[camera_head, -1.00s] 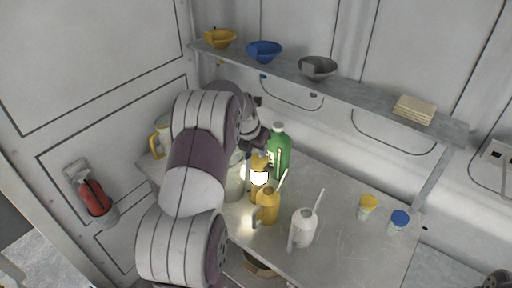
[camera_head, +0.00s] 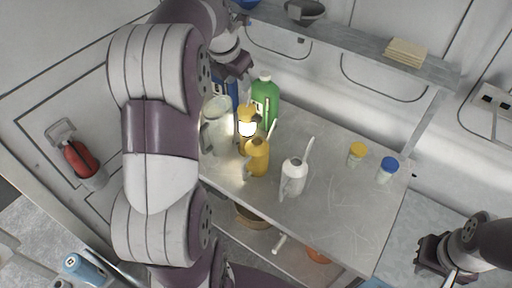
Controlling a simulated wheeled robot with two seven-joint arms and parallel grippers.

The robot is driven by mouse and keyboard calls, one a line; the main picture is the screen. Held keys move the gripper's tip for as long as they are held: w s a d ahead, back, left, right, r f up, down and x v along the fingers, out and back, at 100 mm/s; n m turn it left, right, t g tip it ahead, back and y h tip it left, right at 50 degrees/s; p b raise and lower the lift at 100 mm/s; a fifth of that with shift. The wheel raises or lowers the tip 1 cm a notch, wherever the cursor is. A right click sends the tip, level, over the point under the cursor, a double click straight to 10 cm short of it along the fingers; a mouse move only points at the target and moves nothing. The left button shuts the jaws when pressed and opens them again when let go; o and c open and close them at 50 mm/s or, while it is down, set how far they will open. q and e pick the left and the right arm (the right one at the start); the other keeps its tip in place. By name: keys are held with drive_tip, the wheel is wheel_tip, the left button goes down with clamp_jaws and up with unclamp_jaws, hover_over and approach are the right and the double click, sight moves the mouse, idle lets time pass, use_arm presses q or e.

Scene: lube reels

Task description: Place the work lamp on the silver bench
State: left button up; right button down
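The work lamp (camera_head: 248,127) is lit, with a yellow top and a glowing white middle. It stands among bottles on a silver metal bench top (camera_head: 335,215), between a green bottle (camera_head: 266,98) and a yellow oil can (camera_head: 257,160). My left gripper (camera_head: 238,64) is above and behind the lamp, apart from it, by the back wall. Its fingers are small and dark, and their opening is unclear. My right gripper (camera_head: 436,258) is at the lower right, away from the lamp, over a grey surface. Its finger gap is unclear.
A white oil can (camera_head: 294,178), a yellow-capped jar (camera_head: 356,153) and a blue-capped jar (camera_head: 387,170) stand on the bench. A blue container (camera_head: 222,92) is behind the lamp. A wall shelf (camera_head: 370,52) runs above. The bench's front right is clear.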

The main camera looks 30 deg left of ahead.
use_arm(q)
drive_tip(key=s+d+f+m+g, duration=0.1)
drive_tip(key=s+d+f+m, duration=0.5)
drive_tip(key=m, duration=1.1)
drive_tip(key=s+d+f+m+g, duration=0.1)
drive_tip(key=s+d+f+m, duration=0.5)
drive_tip(key=s+d+m, duration=0.6)
drive_tip(key=m, duration=0.6)
drive_tip(key=shift+g, duration=0.4)
